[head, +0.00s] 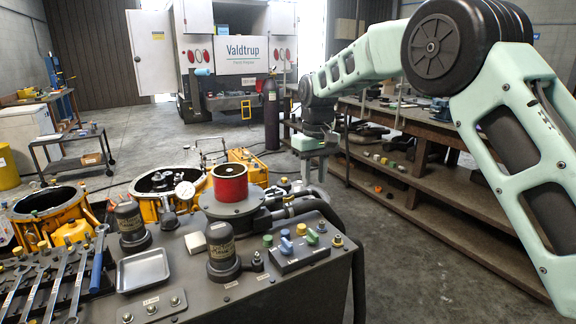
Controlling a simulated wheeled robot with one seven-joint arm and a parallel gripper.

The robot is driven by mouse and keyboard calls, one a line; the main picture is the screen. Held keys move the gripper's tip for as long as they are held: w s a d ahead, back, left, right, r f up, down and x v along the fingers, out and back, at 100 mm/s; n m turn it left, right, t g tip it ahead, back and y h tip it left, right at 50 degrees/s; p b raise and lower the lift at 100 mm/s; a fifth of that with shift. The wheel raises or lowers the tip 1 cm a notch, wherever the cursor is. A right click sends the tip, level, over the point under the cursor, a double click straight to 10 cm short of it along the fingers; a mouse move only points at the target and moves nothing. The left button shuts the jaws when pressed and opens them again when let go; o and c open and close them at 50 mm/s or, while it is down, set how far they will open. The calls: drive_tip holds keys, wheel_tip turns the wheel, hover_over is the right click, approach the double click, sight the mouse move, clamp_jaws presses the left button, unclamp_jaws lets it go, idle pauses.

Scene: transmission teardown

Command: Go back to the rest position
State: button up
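My arm comes in from the right edge, bends high up and reaches left. My gripper (313,178) hangs from its end, pointing down, beyond the right rear corner of the grey work cart (318,262). Its two dark fingers look apart, with nothing seen between them. It appears clear of the cart top and hangs in front of the wooden shelf bench in the picture. The nearest part on the cart is the red ring-shaped cylinder (230,182) on its round dark base, left of my gripper.
The cart top holds an empty metal tray (144,270), dark cylindrical parts (222,244), a button box (297,250) and several wrenches (62,284). Yellow housings (48,217) stand behind it. The shelf bench (440,190) is at right. Open floor (385,270) lies between cart and bench.

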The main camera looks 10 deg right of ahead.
drive_tip(key=s+a+r+n+y, duration=0.1)
drive_tip(key=s+a, duration=0.4)
drive_tip(key=s, duration=0.6)
drive_tip(key=s+a+n, duration=0.1)
drive_tip(key=s+a, duration=0.3)
drive_tip(key=s, duration=0.7)
drive_tip(key=s+d+f+n, duration=0.1)
drive_tip(key=s+f, duration=0.1)
drive_tip(key=s, duration=0.8)
drive_tip(key=s+d+f+n, duration=0.1)
drive_tip(key=s+d+f, duration=0.1)
drive_tip(key=s, duration=0.8)
drive_tip(key=shift+d+f+h, duration=0.2)
drive_tip(key=shift+h, duration=0.1)
drive_tip(key=shift+w+r, duration=0.1)
drive_tip(key=shift+w, duration=0.05)
